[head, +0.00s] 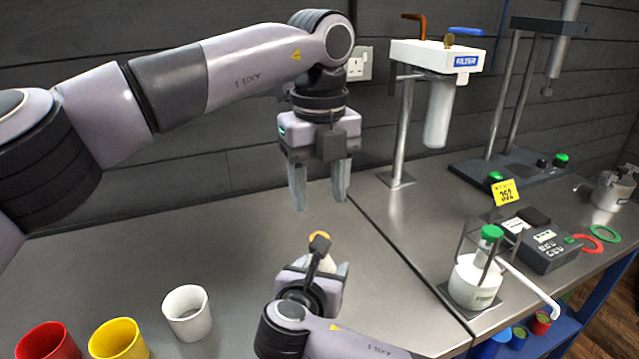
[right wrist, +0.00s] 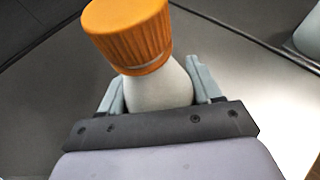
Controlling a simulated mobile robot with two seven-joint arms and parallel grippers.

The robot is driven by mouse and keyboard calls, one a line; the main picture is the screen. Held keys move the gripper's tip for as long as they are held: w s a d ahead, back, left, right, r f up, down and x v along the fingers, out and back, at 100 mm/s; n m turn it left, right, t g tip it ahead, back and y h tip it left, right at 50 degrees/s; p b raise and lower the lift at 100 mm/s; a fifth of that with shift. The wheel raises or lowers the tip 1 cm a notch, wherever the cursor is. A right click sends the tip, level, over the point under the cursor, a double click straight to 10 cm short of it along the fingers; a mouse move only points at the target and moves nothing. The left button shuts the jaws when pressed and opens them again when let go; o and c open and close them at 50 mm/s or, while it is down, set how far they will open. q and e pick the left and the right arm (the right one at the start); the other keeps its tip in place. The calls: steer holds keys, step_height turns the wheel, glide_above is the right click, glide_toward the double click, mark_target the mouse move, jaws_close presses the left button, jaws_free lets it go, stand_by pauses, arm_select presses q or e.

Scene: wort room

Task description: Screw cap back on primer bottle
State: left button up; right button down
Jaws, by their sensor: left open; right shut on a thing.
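The bottle's lower part is hidden by the gripper. My left gripper (head: 321,195) is open and empty, pointing down above the bottle, with its fingertips apart from the cap.
Red (head: 48,342), yellow (head: 118,340) and white (head: 187,312) cups stand at front left. On the right are a green-capped bottle (head: 474,284) in a stand, a meter (head: 545,250) and a filter stand (head: 404,130). The steel table (head: 130,250) behind the cups is clear.

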arm_select(q)
steer(key=n, duration=0.4)
steer(key=shift+r, duration=0.15)
steer(key=shift+f, duration=4)
